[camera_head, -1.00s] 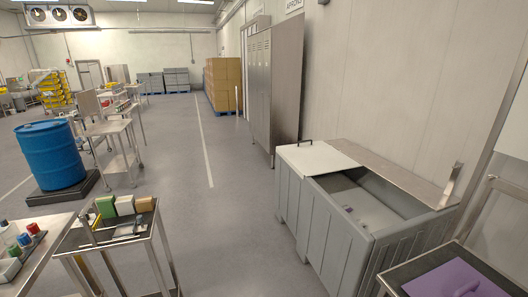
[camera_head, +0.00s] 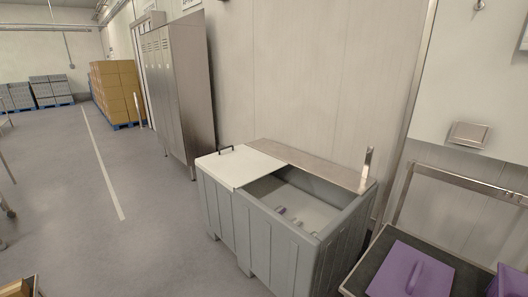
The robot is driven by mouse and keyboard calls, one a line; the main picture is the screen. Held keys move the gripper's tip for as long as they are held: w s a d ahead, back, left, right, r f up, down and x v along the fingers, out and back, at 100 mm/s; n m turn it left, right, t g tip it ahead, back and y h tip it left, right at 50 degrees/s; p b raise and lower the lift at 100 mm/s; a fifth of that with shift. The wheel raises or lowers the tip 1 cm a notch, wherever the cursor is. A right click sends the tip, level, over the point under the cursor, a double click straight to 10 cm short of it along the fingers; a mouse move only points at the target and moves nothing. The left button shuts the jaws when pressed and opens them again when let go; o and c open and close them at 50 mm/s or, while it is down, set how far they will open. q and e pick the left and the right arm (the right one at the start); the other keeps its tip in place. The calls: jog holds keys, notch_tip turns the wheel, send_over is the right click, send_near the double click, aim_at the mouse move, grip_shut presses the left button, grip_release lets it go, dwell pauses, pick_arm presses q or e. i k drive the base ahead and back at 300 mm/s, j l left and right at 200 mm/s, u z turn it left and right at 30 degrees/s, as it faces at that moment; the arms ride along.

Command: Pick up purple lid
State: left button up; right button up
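A purple lid (camera_head: 408,272) with a raised handle lies on a dark-topped metal cart at the lower right. A second purple item (camera_head: 508,282) is at the right edge, cut off by the picture, so I cannot tell what it is. Neither of my grippers shows in the head view.
A grey bin (camera_head: 285,240) stands left of the cart, its top partly open, with small items inside. A white panel with a handle (camera_head: 238,165) covers its left part. Lockers (camera_head: 178,90) and stacked boxes (camera_head: 115,90) stand farther back.

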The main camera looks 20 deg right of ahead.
aim_at(406, 272)
jog(key=i+z, duration=0.25)
jog(key=z, duration=0.2)
jog(key=i+j+z, duration=0.2)
jog(key=z, duration=0.25)
jog(key=i+j+z, duration=0.15)
jog(key=z, duration=0.3)
jog(key=i+j+z, duration=0.15)
jog(key=j+z, duration=0.3)
jog(key=i+j+z, duration=0.15)
jog(key=z, duration=0.3)
jog(key=i+j+z, duration=0.1)
jog(key=j+z, duration=0.35)
jog(key=i+j+z, duration=0.1)
jog(key=j+z, duration=0.2)
jog(key=j, duration=0.25)
jog(key=j+z, duration=0.35)
jog(key=j, duration=0.15)
